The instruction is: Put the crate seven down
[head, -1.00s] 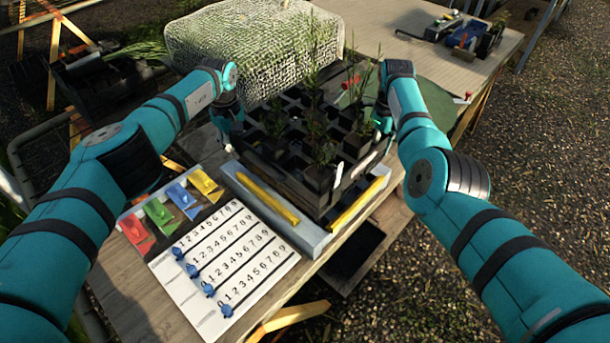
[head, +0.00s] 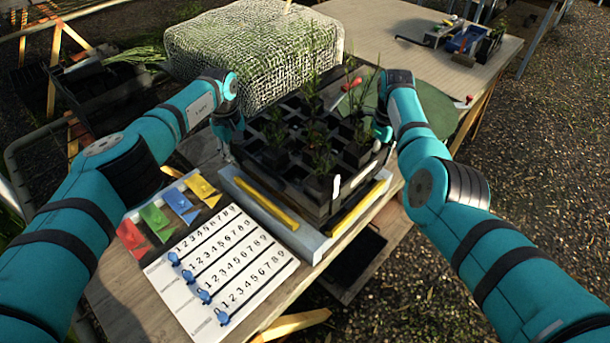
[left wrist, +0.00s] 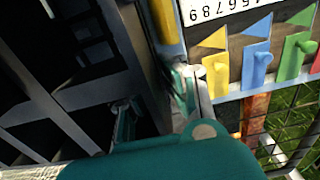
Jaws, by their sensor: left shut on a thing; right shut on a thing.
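The black crate (head: 295,190), with many square cells and several green seedlings, is held level between my two grippers. It is over the grey stand with yellow rails (head: 265,200); I cannot tell whether its base touches the stand. My left gripper (head: 228,150) is shut on the crate's left side wall. My right gripper (head: 381,132) is shut on its right side, with its fingertips partly hidden by the arm and plants. In the left wrist view, the crate's dark cell walls (left wrist: 75,95) fill the left, beside the left gripper's fingers (left wrist: 150,108).
A white number board with blue sliders (head: 225,265) lies at the front left, beside red, green, blue and yellow tags (head: 180,205). A netted block (head: 250,50) stands behind the crate. A red-handled tool (head: 345,95) is behind it on a green mat (head: 430,120).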

